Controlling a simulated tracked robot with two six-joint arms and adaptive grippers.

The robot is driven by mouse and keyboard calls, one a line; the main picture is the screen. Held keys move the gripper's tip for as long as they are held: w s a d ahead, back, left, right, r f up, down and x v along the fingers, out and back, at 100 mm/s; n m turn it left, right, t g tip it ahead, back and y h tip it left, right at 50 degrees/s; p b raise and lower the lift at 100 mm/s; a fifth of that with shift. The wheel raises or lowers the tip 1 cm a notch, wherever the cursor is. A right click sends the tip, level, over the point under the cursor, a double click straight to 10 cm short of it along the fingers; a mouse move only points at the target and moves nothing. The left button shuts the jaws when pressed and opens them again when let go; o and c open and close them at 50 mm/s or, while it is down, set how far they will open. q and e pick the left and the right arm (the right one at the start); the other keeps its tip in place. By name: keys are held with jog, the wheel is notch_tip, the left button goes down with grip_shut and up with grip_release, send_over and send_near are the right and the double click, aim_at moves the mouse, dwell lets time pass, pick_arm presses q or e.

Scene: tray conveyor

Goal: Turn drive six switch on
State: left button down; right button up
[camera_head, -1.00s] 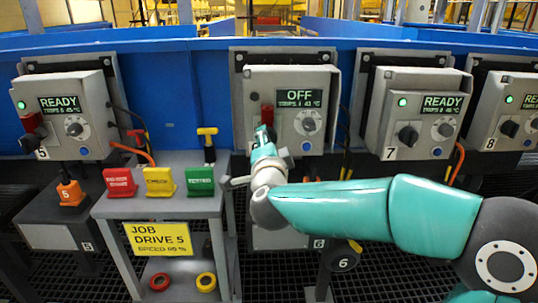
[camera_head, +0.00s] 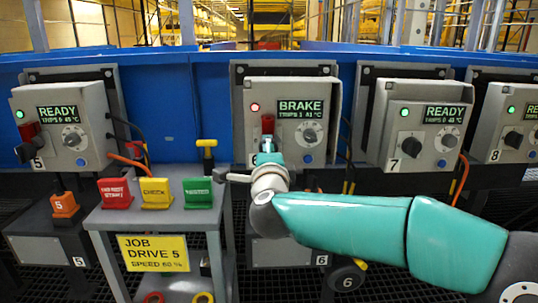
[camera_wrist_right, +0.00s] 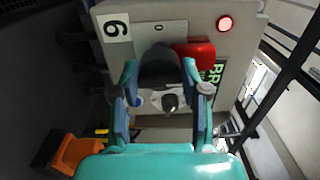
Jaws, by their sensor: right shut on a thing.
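The drive six box (camera_head: 325,100) is the grey box in the middle of the head view. Its display (camera_head: 300,107) reads BRAKE, and a red light (camera_head: 255,107) glows beside it. In the right wrist view, the dark switch knob (camera_wrist_right: 158,66) sits between the fingers of my right gripper (camera_wrist_right: 160,72), which is shut on it. A red piece (camera_wrist_right: 194,52) is next to the knob; it also shows above the gripper in the head view (camera_head: 268,124). The gripper hides most of the knob in the head view. My left gripper is not in view.
Drive boxes five (camera_head: 75,150), seven (camera_head: 425,150) and eight (camera_head: 518,145) show READY with green lights. A grey stand (camera_head: 160,225) with red, yellow and green tags is left of my right arm. A JOB DRIVE 5 sign (camera_head: 153,253) hangs on it.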

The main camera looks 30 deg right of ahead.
jog(key=shift+d+f, duration=0.15)
jog(key=shift+f, duration=0.15)
jog(key=o, duration=1.1)
jog(key=shift+s, duration=0.1)
jog(key=shift+r, duration=0.15)
jog(key=v, duration=1.2)
